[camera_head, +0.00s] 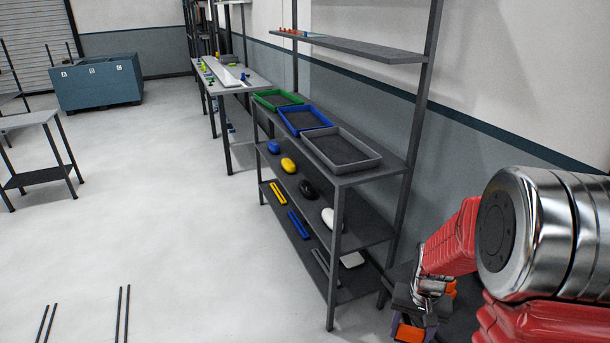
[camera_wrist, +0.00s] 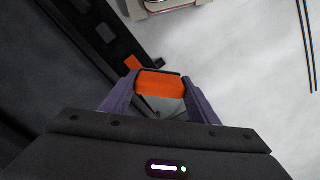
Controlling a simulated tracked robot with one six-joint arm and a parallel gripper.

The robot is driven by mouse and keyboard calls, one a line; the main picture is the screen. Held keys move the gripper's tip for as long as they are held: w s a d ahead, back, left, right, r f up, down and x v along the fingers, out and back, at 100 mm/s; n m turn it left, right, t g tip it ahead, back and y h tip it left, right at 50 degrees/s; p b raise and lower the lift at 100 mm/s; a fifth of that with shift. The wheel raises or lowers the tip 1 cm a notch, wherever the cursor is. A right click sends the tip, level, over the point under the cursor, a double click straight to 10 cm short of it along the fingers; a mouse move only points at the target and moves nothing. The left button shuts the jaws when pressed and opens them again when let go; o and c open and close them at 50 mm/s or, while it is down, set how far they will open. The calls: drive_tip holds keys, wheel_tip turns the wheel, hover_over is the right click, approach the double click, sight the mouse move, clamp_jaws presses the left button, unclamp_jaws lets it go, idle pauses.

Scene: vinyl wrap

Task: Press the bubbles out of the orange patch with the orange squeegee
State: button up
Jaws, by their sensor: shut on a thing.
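The orange squeegee (camera_wrist: 160,88) is between the two purple fingers of my gripper (camera_wrist: 158,82) in the wrist view, which are shut on it. I cannot make out the orange patch in either view.
A rack (camera_head: 335,262) stands left of my arm, with green (camera_head: 268,105), blue (camera_head: 322,131) and grey (camera_head: 309,149) trays on top. Rounded items and long bars lie on its lower shelves. The middle floor is clear.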

drive_tip(key=w+a+f+n, duration=0.4)
drive_tip(key=w+a+f, duration=0.2)
drive_tip(key=a, duration=0.4)
drive_tip(key=shift+w+a, duration=0.35)
drive_tip(key=shift+w, duration=0.45)
drive_tip(key=shift+f, duration=0.1)
